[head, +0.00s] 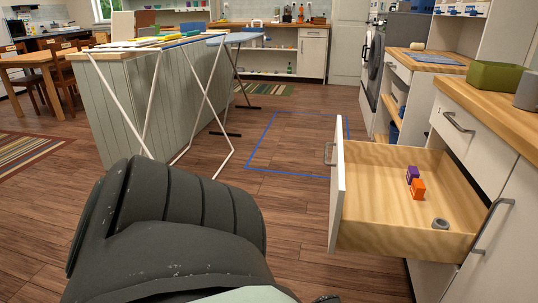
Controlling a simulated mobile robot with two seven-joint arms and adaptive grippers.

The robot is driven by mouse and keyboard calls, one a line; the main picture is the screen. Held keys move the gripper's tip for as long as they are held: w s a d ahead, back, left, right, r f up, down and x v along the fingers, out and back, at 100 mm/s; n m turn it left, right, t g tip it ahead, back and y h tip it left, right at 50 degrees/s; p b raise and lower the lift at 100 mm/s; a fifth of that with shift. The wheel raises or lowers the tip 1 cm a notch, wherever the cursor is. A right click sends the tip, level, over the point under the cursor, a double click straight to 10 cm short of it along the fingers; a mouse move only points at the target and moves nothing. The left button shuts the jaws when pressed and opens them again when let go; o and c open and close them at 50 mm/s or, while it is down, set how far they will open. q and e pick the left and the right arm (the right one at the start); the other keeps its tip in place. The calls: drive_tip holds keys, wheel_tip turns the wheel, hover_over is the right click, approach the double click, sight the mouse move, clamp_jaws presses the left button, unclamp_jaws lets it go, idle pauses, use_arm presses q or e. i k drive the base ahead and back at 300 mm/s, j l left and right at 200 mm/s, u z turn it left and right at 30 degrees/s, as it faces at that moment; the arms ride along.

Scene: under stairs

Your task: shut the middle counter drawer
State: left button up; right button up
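The open counter drawer (337,200) juts out to the left from the white counter on the right. Its white front has a metal bar handle (329,153) and stands well clear of the cabinet face. Inside its pale wood box lie a purple block (412,174), an orange block (418,189) and a small grey ring-like piece (440,224). A large dark link of my arm fills the lower left, apart from the drawer. Neither gripper can be made out. A tiny dark tip at the bottom edge is too cropped to identify.
Above the drawer is a closed drawer front (470,140) under the wood countertop (500,105), which holds a green box (495,76) and a grey cup (527,92). A blue outline (262,139) marks clear floor. A folding rack (205,110) stands left.

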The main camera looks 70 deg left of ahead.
sight(373, 210)
drive_tip(key=j+u, duration=0.15)
drive_tip(key=u, duration=0.35)
drive_tip(key=j+u, duration=0.15)
drive_tip(key=u, duration=0.3)
drive_tip(key=j+u, duration=0.1)
drive_tip(key=u, duration=0.4)
drive_tip(key=i+j, duration=0.35)
drive_tip(key=j, duration=0.05)
